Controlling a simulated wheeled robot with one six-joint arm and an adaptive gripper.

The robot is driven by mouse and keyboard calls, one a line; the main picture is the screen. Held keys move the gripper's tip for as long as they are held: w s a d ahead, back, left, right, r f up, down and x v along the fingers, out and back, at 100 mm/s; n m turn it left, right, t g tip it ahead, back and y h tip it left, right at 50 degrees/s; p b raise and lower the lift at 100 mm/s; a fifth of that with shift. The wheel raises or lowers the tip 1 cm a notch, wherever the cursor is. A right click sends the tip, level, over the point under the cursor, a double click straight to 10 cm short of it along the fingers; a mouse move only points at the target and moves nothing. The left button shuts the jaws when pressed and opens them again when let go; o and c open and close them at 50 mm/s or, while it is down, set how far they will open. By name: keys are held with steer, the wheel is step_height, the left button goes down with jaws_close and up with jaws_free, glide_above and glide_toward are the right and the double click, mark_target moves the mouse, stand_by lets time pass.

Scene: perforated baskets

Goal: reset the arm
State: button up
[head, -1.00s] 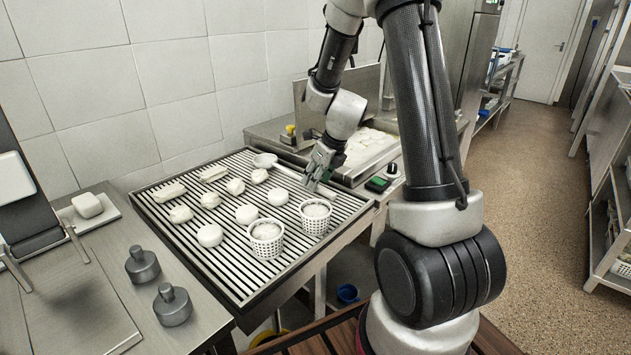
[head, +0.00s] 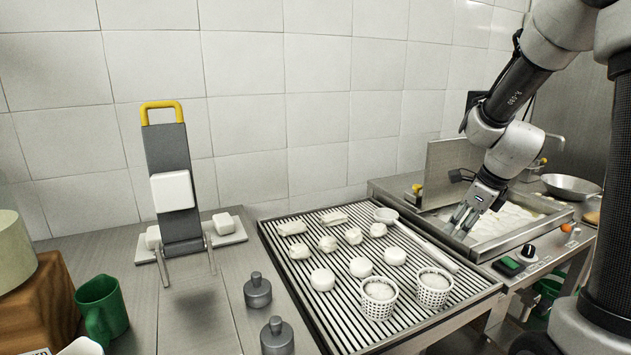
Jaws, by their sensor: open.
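My arm comes in from the upper right. My gripper (head: 461,226) points down near the front left part of the steel basin (head: 540,236). Its fingers are apart with nothing between them. Two white perforated baskets stand upright on the slatted drain rack: the left basket (head: 379,301) and the right basket (head: 433,290), each with white contents. The gripper is above and to the right of both baskets, apart from them. A white ladle (head: 425,246) lies on the rack (head: 333,334), left of the gripper.
Several white cheese pieces (head: 362,267) lie on the rack. Two grey weights (head: 258,291) stand left of it. A hinged press (head: 172,180), a green mug (head: 103,311) and a steel pan (head: 570,187) are also there. Tiled wall closes the back.

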steer(key=s+a+r+n+h, duration=0.1)
steer(key=s+r+n, duration=0.4)
steer(key=s+n, duration=0.7)
steer(key=s+a+r+n+h, duration=0.1)
steer(key=s+r+n, duration=0.5)
steer(key=s+n, duration=0.5)
steer(key=n, duration=0.3)
steer(key=shift+s+r+t, duration=0.3)
steer(key=shift+s, duration=0.1)
